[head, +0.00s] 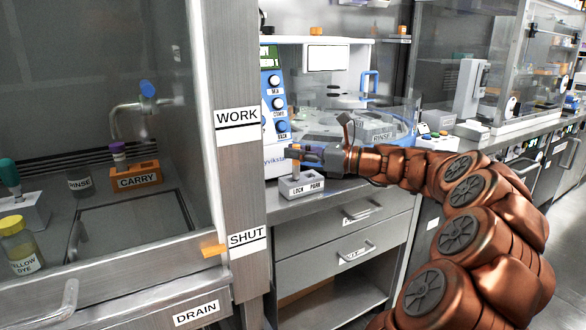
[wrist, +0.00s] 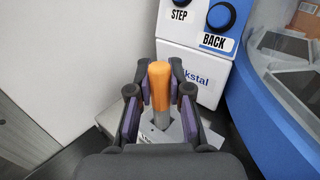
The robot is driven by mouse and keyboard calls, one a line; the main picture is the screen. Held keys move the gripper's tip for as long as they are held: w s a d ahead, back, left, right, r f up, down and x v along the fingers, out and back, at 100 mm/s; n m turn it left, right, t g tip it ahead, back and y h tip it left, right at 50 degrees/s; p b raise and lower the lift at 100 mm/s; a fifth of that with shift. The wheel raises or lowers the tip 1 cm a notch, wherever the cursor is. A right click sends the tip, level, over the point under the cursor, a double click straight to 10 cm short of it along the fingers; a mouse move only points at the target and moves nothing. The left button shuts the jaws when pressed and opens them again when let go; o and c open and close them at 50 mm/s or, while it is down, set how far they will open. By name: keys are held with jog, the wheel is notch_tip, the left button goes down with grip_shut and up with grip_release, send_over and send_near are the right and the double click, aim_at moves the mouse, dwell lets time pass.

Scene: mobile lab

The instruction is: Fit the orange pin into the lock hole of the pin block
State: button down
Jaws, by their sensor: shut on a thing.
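The orange pin (head: 296,147) stands upright, orange grip on top and grey shaft below. My gripper (head: 300,156) reaches in from the right and is shut on it. In the wrist view the orange pin (wrist: 159,84) is between the two fingers of my gripper (wrist: 160,100). The white pin block (head: 302,187), labelled LOCK and PARK, sits on the bench directly below. The shaft comes down over the LOCK side of the block. The fingers partly hide the block (wrist: 178,134) in the wrist view. I cannot tell how deep the shaft sits in the hole.
A white machine with blue buttons (head: 276,100) and a round clear-lidded part (head: 375,125) stands close behind. The WORK and SHUT post (head: 240,170) of a fume hood is to the left. The bench's front edge and drawers (head: 345,225) are below.

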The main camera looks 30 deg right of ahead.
jog(key=shift+w+a+f, duration=0.15)
jog(key=shift+w+a, duration=0.15)
jog(key=shift+w, duration=0.05)
notch_tip(320, 180, down, 4)
jog(key=shift+w+r+b, duration=0.1)
jog(key=shift+r+b, duration=0.15)
jog(key=shift+b, duration=0.85)
jog(key=shift+r, duration=0.1)
jog(key=c, duration=1.1)
grip_release()
